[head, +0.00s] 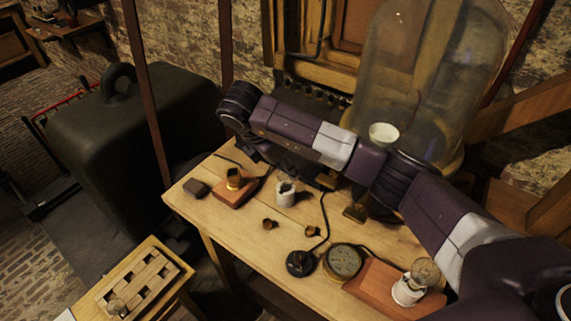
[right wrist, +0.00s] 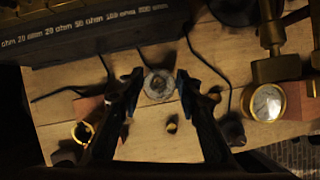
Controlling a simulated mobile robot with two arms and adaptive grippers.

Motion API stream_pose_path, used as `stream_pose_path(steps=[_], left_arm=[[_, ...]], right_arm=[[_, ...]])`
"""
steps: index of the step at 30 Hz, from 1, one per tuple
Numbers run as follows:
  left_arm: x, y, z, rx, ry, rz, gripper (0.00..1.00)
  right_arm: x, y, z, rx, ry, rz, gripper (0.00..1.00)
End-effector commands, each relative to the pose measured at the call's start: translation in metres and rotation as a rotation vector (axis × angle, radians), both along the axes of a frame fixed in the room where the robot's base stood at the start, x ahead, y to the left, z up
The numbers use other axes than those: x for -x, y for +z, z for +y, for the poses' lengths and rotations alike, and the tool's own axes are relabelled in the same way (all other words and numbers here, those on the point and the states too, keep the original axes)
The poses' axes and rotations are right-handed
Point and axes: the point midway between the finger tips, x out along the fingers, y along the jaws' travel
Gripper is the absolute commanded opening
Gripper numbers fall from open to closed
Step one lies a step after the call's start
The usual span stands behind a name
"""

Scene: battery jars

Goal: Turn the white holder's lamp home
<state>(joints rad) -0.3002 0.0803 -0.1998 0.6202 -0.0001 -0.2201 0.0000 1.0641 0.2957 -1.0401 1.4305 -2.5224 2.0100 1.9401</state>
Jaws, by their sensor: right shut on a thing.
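The white holder (head: 285,196) stands upright on the wooden table, left of centre in the head view. My right gripper (right wrist: 159,84) is directly above it, with one finger on either side of a round, greyish, glassy top, which looks like the lamp (right wrist: 160,86) seen from above. The fingers are shut on it. The lamp's seat in the holder is hidden from above, and my arm partly covers the spot in the head view. My left gripper is in neither view.
A brass holder on a red-brown board (head: 236,192) stands to the left. Small brass cups (head: 268,224) lie in front. A glass bell jar (head: 425,60) rises behind.

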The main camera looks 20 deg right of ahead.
Motion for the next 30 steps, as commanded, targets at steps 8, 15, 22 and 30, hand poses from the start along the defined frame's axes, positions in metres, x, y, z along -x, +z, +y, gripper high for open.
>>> stream_pose_path(steps=[8,15,22,30], left_arm=[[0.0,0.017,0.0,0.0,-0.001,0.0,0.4],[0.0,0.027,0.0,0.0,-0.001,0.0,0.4],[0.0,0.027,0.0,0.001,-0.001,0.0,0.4],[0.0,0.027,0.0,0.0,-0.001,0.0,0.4]], right_arm=[[0.0,0.003,0.0,0.001,-0.167,0.001,0.03],[0.0,0.002,0.0,0.0,-0.339,0.001,0.03],[0.0,0.0,0.0,0.001,-0.386,-0.001,0.03],[0.0,0.0,-0.001,0.001,-0.385,-0.001,0.51]])
